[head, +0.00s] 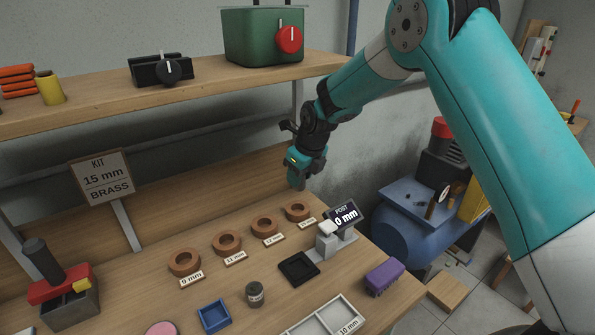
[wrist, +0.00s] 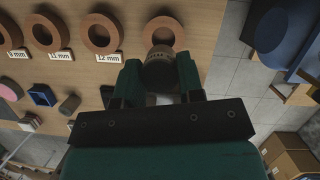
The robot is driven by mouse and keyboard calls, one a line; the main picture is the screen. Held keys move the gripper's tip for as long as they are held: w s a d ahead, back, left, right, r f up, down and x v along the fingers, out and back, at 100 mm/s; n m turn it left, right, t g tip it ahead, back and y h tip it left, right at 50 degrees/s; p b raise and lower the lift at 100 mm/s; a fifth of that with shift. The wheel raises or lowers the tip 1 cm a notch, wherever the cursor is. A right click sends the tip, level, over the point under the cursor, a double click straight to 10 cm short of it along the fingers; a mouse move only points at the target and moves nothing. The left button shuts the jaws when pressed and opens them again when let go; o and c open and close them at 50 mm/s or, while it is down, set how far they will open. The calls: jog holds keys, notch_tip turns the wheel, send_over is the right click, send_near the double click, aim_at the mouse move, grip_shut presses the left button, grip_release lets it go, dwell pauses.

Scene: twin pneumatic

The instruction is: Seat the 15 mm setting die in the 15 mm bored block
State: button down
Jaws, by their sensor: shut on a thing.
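My gripper (head: 297,180) hangs above the far right end of a row of copper-brown ring-shaped bored blocks. In the wrist view my gripper (wrist: 160,82) is shut on a grey-brown cylindrical die (wrist: 159,72) with small marks on its side; its size cannot be read. The rightmost bored block (head: 297,211) lies below my gripper, and in the wrist view this block (wrist: 164,26) is partly covered by the die. Its label is too small to read in the head view. Whether the die touches the block cannot be told.
The other bored blocks carry 9 mm (head: 185,263), 11 mm (head: 227,243) and 12 mm (head: 265,228) labels. A post gauge (head: 328,240) reading 0 mm stands right of the row. A dark cylinder (head: 255,294) stands in front. A kit sign (head: 103,177) reads 15 mm brass.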

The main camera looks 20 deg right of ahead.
aim_at(304, 186)
jog(key=shift+w+r, duration=0.1)
jog(key=shift+f+b, duration=2.4)
jog(key=shift+f, duration=0.55)
jog(key=shift+w+a+p, duration=0.1)
jog(key=shift+p, duration=0.65)
jog(key=shift+f+b, duration=0.7)
jog(key=shift+f, duration=0.75)
jog(key=c, duration=0.7)
grip_release()
jog(key=shift+o, duration=0.2)
jog(key=shift+r, duration=0.1)
jog(key=b+v, duration=0.1)
jog(key=v, duration=1)
jog(key=shift+r, duration=0.45)
